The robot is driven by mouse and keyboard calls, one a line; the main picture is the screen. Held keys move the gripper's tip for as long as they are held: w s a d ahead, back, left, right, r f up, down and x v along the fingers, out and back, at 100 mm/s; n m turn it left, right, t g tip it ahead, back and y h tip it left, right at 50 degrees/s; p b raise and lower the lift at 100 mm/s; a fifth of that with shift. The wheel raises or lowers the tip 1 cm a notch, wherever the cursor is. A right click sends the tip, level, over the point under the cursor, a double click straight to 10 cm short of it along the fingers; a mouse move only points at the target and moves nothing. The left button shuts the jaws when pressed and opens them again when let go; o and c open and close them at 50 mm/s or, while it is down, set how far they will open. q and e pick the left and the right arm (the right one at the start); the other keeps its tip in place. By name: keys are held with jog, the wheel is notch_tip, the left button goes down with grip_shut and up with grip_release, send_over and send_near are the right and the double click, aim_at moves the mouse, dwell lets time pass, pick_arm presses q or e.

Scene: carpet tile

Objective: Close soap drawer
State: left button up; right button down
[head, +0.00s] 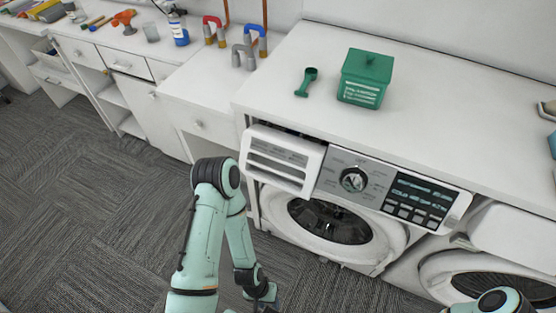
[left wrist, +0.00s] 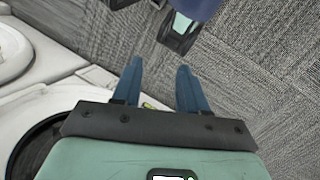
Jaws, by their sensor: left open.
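The soap drawer (head: 280,158) is the white slatted front at the upper left of the washing machine's panel. It stands out from the panel, with a dark gap behind its top edge, so it is pulled open. My left gripper (head: 266,296) hangs low in front of the machine, below and apart from the drawer, partly cut off by the frame's bottom edge. In the left wrist view its two blue fingers (left wrist: 161,82) are spread with nothing between them, over grey carpet. Only a piece of my right arm shows at the lower right of the head view; its gripper is outside the frame.
The washer's round door (head: 330,222) is below the panel, beside my left arm. A green box (head: 365,78) and green scoop (head: 306,82) are on the white counter (head: 430,125). A second machine (head: 490,275) stands at right. Carpet (head: 90,200) at left is clear.

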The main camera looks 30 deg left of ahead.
aim_at(246, 160)
pick_arm(q)
jog(key=shift+c, duration=0.3)
